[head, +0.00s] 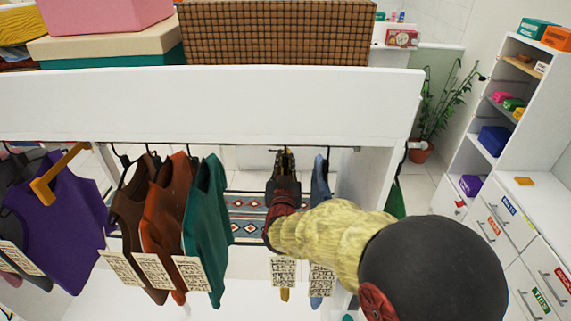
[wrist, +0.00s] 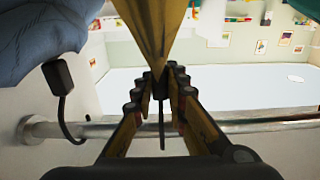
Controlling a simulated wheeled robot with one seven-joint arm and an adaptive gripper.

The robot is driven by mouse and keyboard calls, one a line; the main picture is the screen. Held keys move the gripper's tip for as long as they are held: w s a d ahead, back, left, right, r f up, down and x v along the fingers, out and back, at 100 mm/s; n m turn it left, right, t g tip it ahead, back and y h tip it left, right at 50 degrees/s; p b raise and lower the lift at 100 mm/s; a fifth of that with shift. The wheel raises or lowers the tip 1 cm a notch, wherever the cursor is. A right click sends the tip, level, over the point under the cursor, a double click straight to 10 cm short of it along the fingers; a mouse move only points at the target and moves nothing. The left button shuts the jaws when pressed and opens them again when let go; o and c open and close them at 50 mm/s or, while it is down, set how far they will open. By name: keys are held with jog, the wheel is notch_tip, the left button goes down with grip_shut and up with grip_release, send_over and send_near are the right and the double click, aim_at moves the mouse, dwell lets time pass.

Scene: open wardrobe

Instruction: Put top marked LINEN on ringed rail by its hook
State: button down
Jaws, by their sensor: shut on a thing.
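My gripper (head: 284,160) is shut at the rail, between a teal top (head: 206,215) and a blue top (head: 320,190). In the wrist view my gripper (wrist: 161,95) is shut on a mustard top (wrist: 152,30) at its hanger. A thin dark hook (wrist: 162,130) stands out past the fingertips and crosses the rail (wrist: 250,126) in the picture; I cannot tell whether it rests on it. In the head view my arm hides most of this top; its lower end (head: 285,295) shows below a tag (head: 283,272). The tag writing is too small to read.
Brown (head: 130,215), rust (head: 168,215) and purple (head: 65,210) tops hang to the left. The blue top's hook (wrist: 68,125) is over the rail near its wall mount (wrist: 33,130). A white panel (head: 370,190) closes the right side. Boxes stand on the shelf (head: 230,105) above.

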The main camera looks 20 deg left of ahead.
jog(key=shift+r+p, duration=0.45)
jog(key=shift+r, duration=0.9)
jog(key=p+v, duration=0.3)
jog(key=v, duration=3.3)
jog(key=shift+a+f, duration=0.2)
jog(key=shift+s+a, duration=0.1)
